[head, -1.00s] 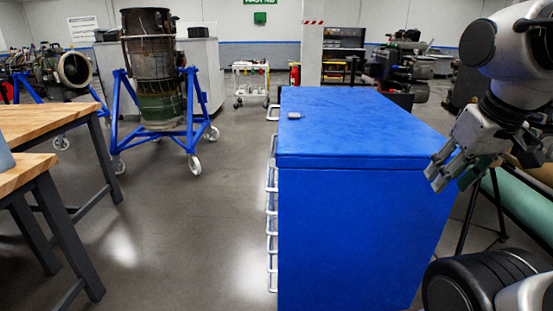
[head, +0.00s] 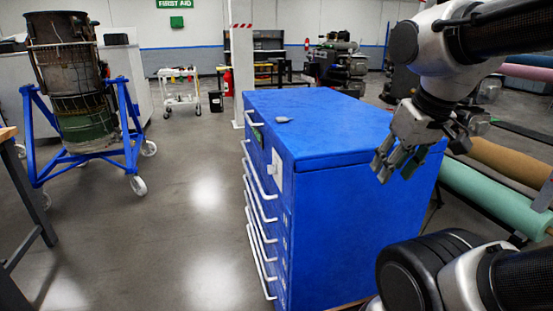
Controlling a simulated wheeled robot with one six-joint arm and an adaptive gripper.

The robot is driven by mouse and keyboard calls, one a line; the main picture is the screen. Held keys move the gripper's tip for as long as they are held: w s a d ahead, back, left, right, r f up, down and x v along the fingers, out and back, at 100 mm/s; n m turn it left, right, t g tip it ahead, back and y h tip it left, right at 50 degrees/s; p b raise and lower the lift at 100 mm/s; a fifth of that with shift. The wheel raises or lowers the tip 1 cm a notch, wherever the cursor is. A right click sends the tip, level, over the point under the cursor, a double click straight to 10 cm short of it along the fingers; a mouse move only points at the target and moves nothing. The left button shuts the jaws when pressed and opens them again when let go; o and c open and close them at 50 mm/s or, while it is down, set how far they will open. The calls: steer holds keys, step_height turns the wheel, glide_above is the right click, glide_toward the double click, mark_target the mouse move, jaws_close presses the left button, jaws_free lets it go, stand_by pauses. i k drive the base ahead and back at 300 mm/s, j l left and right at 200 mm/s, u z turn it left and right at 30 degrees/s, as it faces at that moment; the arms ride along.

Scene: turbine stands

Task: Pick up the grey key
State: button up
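The grey key (head: 283,120) is a small light-grey piece lying flat on the blue top of the drawer cabinet (head: 325,136), towards its back left. It shows only in the head view and is too small for detail. My gripper (head: 395,172) hangs at the right front of the cabinet, fingers pointing down and left, well apart from the key. The fingers look spread, with nothing between them.
White drawer handles (head: 262,187) stick out along the cabinet's left side. A turbine on a blue wheeled stand (head: 130,140) is at left. Green and brown rolls (head: 492,197) lie at right. The floor (head: 190,220) left of the cabinet is clear.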

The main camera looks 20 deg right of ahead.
mark_target(285, 119)
steer(key=i+j+u, duration=0.2)
steer(key=j, duration=0.2)
steer(key=i+j+u, duration=0.2)
steer(key=i+j+z, duration=0.65)
steer(key=i+j, duration=0.15)
steer(key=j, duration=0.15)
